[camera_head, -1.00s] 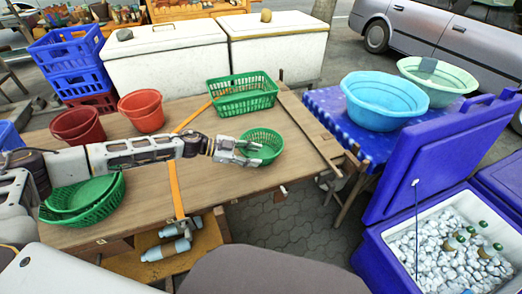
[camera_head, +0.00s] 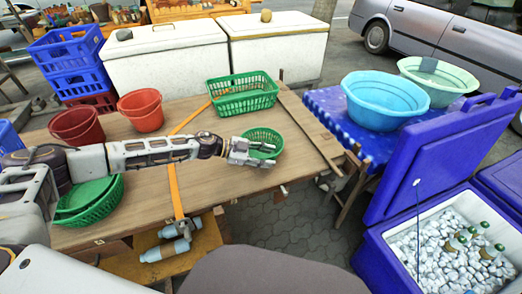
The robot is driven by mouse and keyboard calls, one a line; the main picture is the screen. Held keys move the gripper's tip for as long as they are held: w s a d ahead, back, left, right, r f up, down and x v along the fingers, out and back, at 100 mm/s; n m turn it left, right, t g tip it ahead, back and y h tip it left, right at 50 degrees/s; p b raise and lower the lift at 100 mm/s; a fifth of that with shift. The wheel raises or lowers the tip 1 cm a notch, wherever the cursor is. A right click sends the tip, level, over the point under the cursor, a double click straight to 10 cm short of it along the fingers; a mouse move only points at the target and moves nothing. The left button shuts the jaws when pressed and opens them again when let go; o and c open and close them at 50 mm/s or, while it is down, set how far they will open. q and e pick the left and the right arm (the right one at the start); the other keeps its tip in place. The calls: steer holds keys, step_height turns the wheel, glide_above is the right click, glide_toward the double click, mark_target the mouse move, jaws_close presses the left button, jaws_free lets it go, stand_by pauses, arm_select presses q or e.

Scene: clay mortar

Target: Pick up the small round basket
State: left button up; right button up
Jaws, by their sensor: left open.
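The small round green basket (camera_head: 264,137) sits on the wooden table (camera_head: 200,187) near its right end. My left arm comes in from the left across the table. My left gripper (camera_head: 268,154) is open at the basket's near left side, its fingers pointing right and overlapping the basket's near part in the picture. I cannot tell whether the fingers touch the basket or whether a finger is inside its rim. My right gripper is not in view.
A green rectangular basket (camera_head: 242,93) stands behind the round one. Red buckets (camera_head: 141,110) are at the back left, and stacked green baskets (camera_head: 92,203) are under my arm at front left. A blue cooler box (camera_head: 441,163) stands at the right beyond a floor gap.

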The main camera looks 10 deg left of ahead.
arm_select(q)
jaws_close()
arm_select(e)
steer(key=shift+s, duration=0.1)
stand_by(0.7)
arm_select(q)
steer(key=shift+r, duration=0.1)
steer(key=shift+r, duration=0.15)
step_height(320, 180, up, 10)
steer(key=p, duration=0.3)
steer(key=shift+f, duration=0.25)
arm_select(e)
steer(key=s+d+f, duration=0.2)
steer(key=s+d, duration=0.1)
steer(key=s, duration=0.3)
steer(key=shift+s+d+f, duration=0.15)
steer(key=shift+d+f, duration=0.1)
arm_select(q)
steer(key=shift+d, duration=0.1)
